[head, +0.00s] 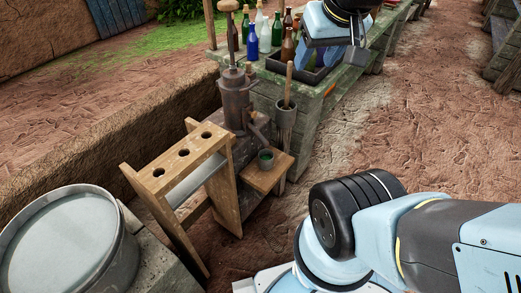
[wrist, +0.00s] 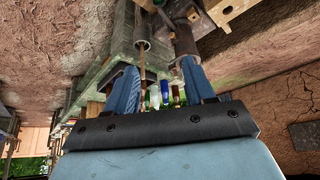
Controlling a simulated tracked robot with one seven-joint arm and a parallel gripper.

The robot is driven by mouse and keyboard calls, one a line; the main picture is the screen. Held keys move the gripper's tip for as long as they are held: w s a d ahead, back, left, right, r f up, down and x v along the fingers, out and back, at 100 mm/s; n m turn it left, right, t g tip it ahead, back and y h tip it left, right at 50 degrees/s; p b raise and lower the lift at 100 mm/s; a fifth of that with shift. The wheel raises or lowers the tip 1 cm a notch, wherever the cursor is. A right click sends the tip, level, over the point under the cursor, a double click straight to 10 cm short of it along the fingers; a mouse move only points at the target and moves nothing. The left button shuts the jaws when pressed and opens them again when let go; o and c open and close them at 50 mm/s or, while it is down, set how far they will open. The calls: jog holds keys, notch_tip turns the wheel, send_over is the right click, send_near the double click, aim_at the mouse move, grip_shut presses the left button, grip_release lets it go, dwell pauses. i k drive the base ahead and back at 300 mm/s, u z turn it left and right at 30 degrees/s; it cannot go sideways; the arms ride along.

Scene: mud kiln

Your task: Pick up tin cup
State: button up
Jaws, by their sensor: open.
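A small metal cup (head: 266,159) with a dark green inside stands upright on a small wooden shelf (head: 268,177), below the spout of a dark metal pump (head: 236,100). I cannot make the cup out for certain in the wrist view. My gripper (head: 335,54) is up at the top of the head view, above the bottle tray and well apart from the cup, behind and to the right of it. In the wrist view my gripper (wrist: 160,68) shows two blue fingers spread apart with nothing held between them.
Several bottles (head: 264,38) stand on a mossy wooden bench, by a dark tray (head: 290,70). A holder with a stick (head: 286,105) is at the bench's near end. A wooden rack with holes (head: 185,152) stands left of the cup. A metal drum (head: 65,245) is at lower left.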

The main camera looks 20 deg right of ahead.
aim_at(266, 157)
jog(key=z, duration=1.4)
jog(key=k, duration=1.45)
jog(key=u, duration=0.9)
jog(key=i, duration=1)
jog(key=z, duration=0.05)
